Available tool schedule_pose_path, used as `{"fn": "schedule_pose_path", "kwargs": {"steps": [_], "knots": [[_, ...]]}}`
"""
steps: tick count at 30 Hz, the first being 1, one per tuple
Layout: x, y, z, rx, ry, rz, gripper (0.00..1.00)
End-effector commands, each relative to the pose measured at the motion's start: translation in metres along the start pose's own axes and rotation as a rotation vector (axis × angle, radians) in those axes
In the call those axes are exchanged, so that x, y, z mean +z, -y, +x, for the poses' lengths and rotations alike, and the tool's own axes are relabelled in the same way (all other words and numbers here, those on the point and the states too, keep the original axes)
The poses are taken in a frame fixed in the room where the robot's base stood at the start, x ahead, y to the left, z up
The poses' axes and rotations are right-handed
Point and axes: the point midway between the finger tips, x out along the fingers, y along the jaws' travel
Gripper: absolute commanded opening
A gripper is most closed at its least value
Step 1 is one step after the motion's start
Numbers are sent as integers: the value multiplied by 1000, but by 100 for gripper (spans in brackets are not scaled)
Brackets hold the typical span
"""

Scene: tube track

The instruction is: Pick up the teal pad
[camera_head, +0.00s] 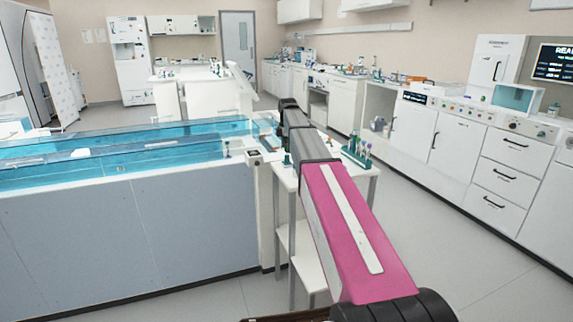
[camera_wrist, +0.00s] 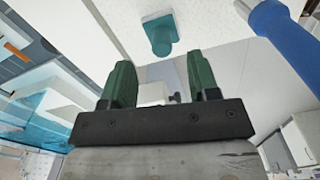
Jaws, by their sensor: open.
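The teal pad (camera_wrist: 160,33) shows at the top middle of the wrist view. It has a squarish plate with a rounded end towards my gripper, and it is against a white speckled surface. My gripper (camera_wrist: 157,68) has two green fingers spread wide apart with nothing between them. The pad is beyond the fingertips, roughly in line with the gap, and apart from them. In the head view my pink and grey arm hides much of the small white table (camera_head: 366,174). My fingers cannot be made out there.
A rack of tubes (camera_head: 357,151) stands on the small table, right of my arm. A long bench with clear blue channels (camera_head: 150,152) lies to the left. A blue rod-like thing (camera_wrist: 283,38) is at the wrist view's upper right. Open floor (camera_head: 430,235) lies right of the table.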

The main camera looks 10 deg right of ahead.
Motion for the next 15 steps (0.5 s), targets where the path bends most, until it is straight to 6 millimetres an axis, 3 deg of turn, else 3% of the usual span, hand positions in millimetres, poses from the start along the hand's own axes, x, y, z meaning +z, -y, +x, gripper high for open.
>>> {"fn": "schedule_pose_path", "kwargs": {"steps": [15], "knots": [[-3,2,52,1,0,1,55]]}}
